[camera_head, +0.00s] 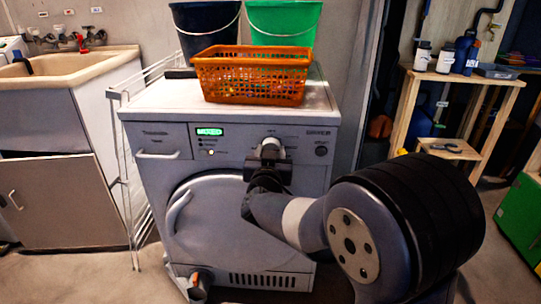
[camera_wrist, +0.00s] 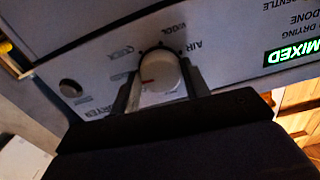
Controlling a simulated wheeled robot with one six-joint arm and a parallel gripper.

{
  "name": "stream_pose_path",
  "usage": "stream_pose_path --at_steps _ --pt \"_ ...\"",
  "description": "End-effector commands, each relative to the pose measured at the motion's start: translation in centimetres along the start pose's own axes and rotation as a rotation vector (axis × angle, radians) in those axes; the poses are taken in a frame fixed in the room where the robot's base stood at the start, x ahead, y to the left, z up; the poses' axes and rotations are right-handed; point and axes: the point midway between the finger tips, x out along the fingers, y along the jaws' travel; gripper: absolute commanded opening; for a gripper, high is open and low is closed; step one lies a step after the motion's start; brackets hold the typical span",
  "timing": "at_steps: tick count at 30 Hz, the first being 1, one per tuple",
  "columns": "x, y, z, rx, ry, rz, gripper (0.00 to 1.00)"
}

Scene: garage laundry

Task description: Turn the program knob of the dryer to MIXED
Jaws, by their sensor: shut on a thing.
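The dryer (camera_head: 230,178) is a grey front-loader with a white top, facing me. Its round, pale program knob (camera_wrist: 160,74) has a red mark and sits between the two fingers of my gripper (camera_wrist: 158,82), which is shut on it. In the head view my gripper (camera_head: 268,155) reaches the right-middle of the control panel and mostly hides the knob (camera_head: 271,142). The wrist view shows the panel upside down, with AIR, WOOL and QUICK printed around the knob. The lit green display (camera_wrist: 293,50) reads MIXED; it also glows in the head view (camera_head: 209,131).
An orange basket (camera_head: 252,78) stands on the dryer, with a dark bucket (camera_head: 205,28) and a green bucket (camera_head: 284,22) behind. A white drying rack (camera_head: 128,165) and a sink (camera_head: 70,68) are left. A wooden shelf (camera_head: 462,78) is right. A small round dial (camera_head: 321,151) is right of the knob.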

Motion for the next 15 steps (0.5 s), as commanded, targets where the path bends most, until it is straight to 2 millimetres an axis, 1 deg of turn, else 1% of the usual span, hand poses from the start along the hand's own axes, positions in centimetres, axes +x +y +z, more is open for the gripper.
stream_pose_path --at_steps 6,15 --pt "-0.02 -0.04 0.07 0.084 0.0 -0.001 0.21" --pt "-0.02 -0.06 0.05 0.12 -0.001 -0.001 0.21"
